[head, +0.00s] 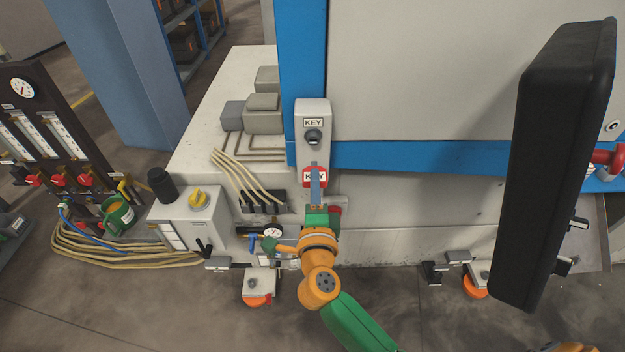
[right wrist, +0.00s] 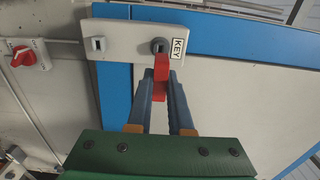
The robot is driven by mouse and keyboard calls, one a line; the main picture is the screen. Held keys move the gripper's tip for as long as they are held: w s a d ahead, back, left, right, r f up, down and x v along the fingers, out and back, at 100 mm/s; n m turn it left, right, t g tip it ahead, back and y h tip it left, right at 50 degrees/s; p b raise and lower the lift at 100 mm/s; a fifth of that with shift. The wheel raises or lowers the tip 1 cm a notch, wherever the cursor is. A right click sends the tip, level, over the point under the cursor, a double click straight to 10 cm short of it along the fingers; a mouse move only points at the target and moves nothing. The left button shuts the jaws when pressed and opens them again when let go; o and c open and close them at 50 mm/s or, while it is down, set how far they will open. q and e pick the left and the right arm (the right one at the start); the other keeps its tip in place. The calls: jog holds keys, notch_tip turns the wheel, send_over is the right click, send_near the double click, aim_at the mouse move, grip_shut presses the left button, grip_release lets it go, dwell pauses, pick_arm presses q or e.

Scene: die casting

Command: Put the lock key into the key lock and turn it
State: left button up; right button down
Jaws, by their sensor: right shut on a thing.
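The key lock (head: 313,137) is a dark round cylinder on a pale box (head: 313,105), under a KEY label. In the right wrist view the lock (right wrist: 160,45) sits just beyond my fingertips. The red lock key (head: 308,173) carries a white KEY label and is held by my right gripper (head: 317,188), below the lock in the head view. In the right wrist view the red key (right wrist: 161,76) is between the two shut fingers (right wrist: 160,98), with its end close to the lock. I cannot tell whether it touches the lock. My left gripper is not in view.
A large black panel (head: 555,165) stands close on the right. A blue frame (head: 302,60) runs beside the lock box. Cables (head: 248,177) and a grey box with a yellow knob (head: 197,199) are at the left. A red switch (right wrist: 24,58) shows in the wrist view.

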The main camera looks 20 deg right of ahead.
aim_at(314, 164)
jog(key=shift+w, duration=0.15)
jog(key=shift+x, duration=2.75)
jog(key=shift+d, duration=0.1)
jog(key=shift+x, duration=1.6)
jog(key=c, duration=0.7)
grip_release()
jog(key=shift+c, duration=0.2)
